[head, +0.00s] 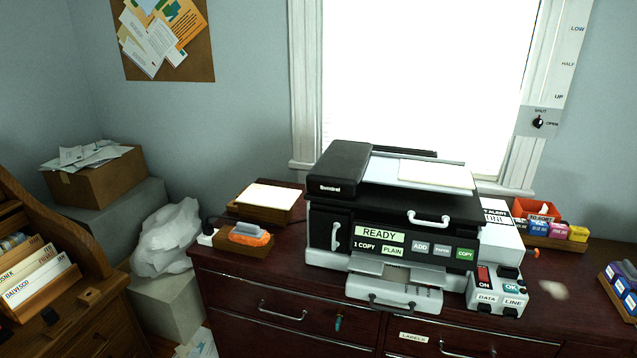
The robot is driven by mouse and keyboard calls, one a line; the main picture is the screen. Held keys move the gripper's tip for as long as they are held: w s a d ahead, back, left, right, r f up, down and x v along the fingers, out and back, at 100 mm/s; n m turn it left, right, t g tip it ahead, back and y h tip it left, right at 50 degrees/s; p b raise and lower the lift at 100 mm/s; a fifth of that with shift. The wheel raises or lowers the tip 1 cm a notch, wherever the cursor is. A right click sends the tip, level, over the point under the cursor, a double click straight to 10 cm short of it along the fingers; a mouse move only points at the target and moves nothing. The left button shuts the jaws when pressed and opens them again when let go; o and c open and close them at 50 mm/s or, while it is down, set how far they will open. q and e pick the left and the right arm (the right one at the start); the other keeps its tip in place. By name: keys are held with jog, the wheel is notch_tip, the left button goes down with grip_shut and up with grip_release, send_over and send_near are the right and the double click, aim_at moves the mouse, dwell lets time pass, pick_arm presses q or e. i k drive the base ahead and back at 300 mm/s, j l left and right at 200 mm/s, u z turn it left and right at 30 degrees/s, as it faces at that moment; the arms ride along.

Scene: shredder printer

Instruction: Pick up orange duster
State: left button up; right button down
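The orange duster (250,238) lies in a small brown wooden tray (228,247) on the left part of the dark wooden cabinet top. Its underside is orange and fluffy, with a grey piece on top. It sits left of the printer. Neither of my grippers shows in the head view.
A black and white printer (408,220) stands right of the duster. Behind the duster is a wooden paper tray (265,203), and a small white object (207,237) sits at its left. A control box (497,291) and colored cartridges (557,230) stand at the right.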

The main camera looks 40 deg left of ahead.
aim_at(249, 234)
jog(key=u, duration=1.6)
